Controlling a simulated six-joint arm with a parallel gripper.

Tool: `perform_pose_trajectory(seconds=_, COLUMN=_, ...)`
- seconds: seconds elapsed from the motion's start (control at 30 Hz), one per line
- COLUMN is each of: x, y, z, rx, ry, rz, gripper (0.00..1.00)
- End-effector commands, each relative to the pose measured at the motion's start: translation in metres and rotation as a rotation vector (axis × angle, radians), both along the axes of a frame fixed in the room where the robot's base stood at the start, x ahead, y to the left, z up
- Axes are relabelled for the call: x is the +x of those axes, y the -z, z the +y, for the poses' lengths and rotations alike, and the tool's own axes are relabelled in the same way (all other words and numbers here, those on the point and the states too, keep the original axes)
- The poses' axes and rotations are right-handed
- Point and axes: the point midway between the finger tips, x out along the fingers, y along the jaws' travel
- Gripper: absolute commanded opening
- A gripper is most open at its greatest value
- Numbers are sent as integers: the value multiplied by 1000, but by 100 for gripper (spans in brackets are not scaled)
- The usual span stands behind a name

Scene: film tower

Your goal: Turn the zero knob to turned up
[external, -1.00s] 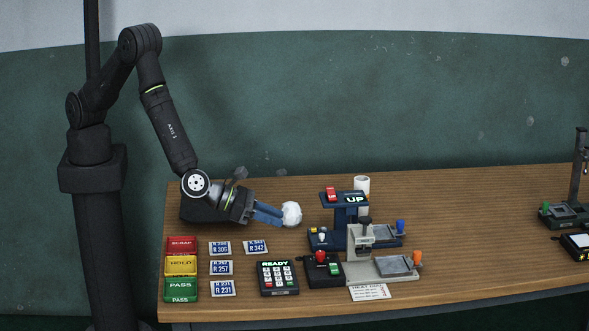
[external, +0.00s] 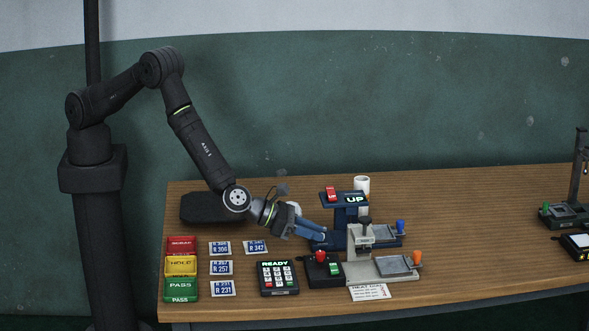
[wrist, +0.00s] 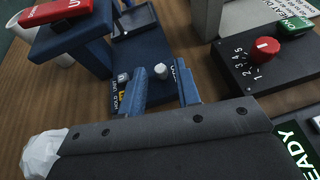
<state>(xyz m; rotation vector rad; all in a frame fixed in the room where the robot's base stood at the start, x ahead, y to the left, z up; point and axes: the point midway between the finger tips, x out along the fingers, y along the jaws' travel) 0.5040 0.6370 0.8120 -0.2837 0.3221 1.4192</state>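A small pale grey knob (wrist: 160,72) stands on the blue base of the press-like device (external: 350,215), with lettering beside it that I cannot fully read. I take it for the zero knob; its turn position is not clear. My gripper (external: 322,239) reaches down to the front left of this base. In the wrist view my gripper (wrist: 159,92) is open, its two blue fingers on either side of the knob, with gaps visible. In the external view the fingers hide the knob. A lit UP sign (external: 356,199) tops the device.
A black box with a red knob (wrist: 264,48) and a green switch stands close by, as does a grey device (external: 360,262). A READY keypad (external: 278,277) lies in front. A white crumpled lump (wrist: 43,153) is beside my gripper. The table's right-middle is clear.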

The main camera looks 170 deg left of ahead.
Motion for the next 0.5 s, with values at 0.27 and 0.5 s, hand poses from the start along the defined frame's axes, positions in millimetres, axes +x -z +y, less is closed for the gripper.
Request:
perform_pose_trajectory(seconds=0.27, x=0, y=0, z=0, rx=0, ry=0, rz=0, gripper=0)
perform_pose_trajectory(seconds=0.5, x=-2, y=-2, z=2, rx=6, ry=60, rz=-1, gripper=0)
